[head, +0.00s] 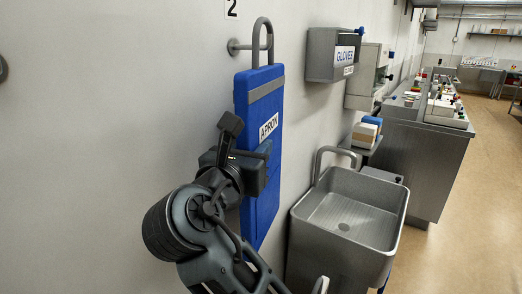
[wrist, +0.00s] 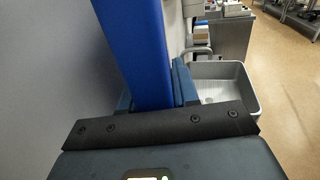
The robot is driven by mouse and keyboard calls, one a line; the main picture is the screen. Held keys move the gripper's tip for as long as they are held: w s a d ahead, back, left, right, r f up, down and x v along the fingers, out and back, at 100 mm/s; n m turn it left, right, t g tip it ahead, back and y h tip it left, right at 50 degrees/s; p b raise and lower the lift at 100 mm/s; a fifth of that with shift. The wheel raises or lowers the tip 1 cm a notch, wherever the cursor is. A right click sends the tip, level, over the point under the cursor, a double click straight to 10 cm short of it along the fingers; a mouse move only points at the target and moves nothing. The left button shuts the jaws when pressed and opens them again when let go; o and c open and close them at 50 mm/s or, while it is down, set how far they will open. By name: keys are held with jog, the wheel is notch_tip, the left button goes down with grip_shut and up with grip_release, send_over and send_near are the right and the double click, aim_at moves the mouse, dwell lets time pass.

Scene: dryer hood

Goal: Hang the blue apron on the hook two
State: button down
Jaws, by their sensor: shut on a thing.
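The blue apron (head: 262,105) hangs upright as a stiff blue panel with a grey band, a white APRON label and a grey loop (head: 269,35) on top. Hook two (head: 236,46) is a grey peg on a round wall plate, under the sign 2 (head: 232,8). The loop overlaps the hook's outer end in the head view; I cannot tell whether the peg passes through it. My gripper (head: 262,165) is shut on the apron's middle. In the wrist view the blue apron (wrist: 135,45) stands between the fingers of my gripper (wrist: 155,92).
A grey glove box (head: 322,55) is on the wall to the right of the apron. A steel sink (head: 345,215) with a tap stands below right. A counter (head: 425,160) lies beyond. Another round wall fitting (head: 2,68) shows at the left edge. The wall between is bare.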

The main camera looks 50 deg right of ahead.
jog(key=shift+w+f, duration=1.35)
jog(key=shift+w, duration=0.05)
jog(key=shift+f, duration=0.1)
jog(key=c, duration=0.8)
grip_release()
jog(key=shift+o, duration=0.2)
jog(key=b+v, duration=0.1)
jog(key=v, duration=0.7)
